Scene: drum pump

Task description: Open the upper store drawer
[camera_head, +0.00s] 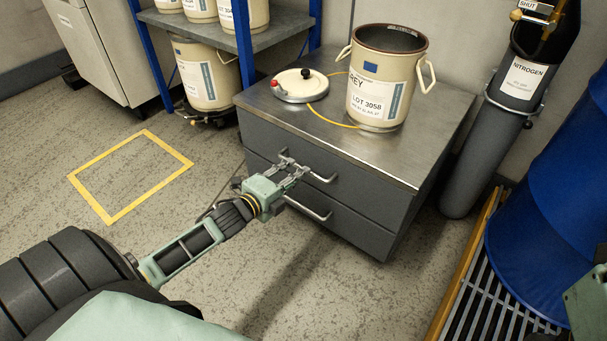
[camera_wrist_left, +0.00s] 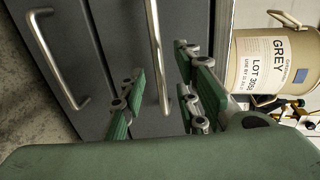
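The grey store cabinet has two drawers, both of which look shut. The upper drawer (camera_head: 362,190) has a metal bar handle (camera_head: 322,178), and the lower drawer (camera_head: 345,226) has a similar one (camera_head: 308,208). My left gripper (camera_head: 291,167) is at the upper handle, in front of the drawer face. In the left wrist view the upper handle (camera_wrist_left: 157,55) runs between my open fingers (camera_wrist_left: 162,100), with a gap visible on each side. The lower handle (camera_wrist_left: 57,65) lies to the left, outside the fingers.
On the cabinet top (camera_head: 425,150) stand an open cream drum labelled GREY (camera_head: 375,90) and a round lid (camera_head: 300,86) with a yellow cable. A nitrogen cylinder (camera_head: 500,120) and blue barrel (camera_head: 550,220) stand right. Floor in front of the drawers is clear.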

